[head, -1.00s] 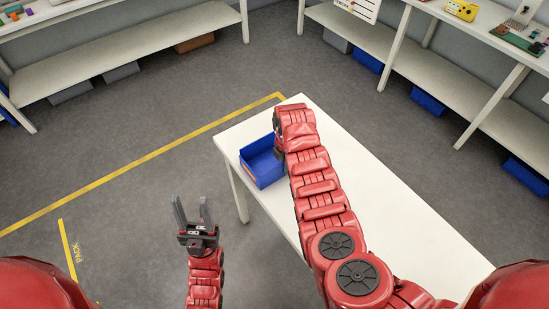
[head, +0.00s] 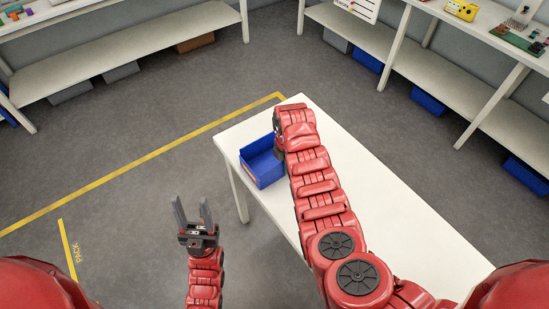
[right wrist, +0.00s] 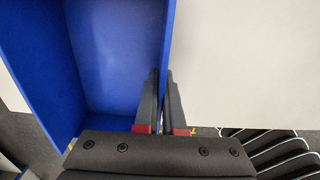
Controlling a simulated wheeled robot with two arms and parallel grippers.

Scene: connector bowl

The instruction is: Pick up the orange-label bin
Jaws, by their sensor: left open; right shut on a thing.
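The blue bin (head: 268,176) sits at the left edge of the white table, with a small orange label (head: 247,172) on its near-left face. It looks empty. In the right wrist view the bin (right wrist: 112,55) fills the left side. My right gripper (right wrist: 163,88) is shut on the bin's side wall, one finger inside and one outside. In the head view my right wrist mostly hides that gripper (head: 278,146). My left gripper (head: 192,206) is open and empty, over the floor left of the table.
The white table (head: 375,185) is otherwise bare. Yellow lines (head: 150,157) mark the open grey floor to the left. Shelves with several bins (head: 427,101) below and small items on top stand along the walls, away from my grippers.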

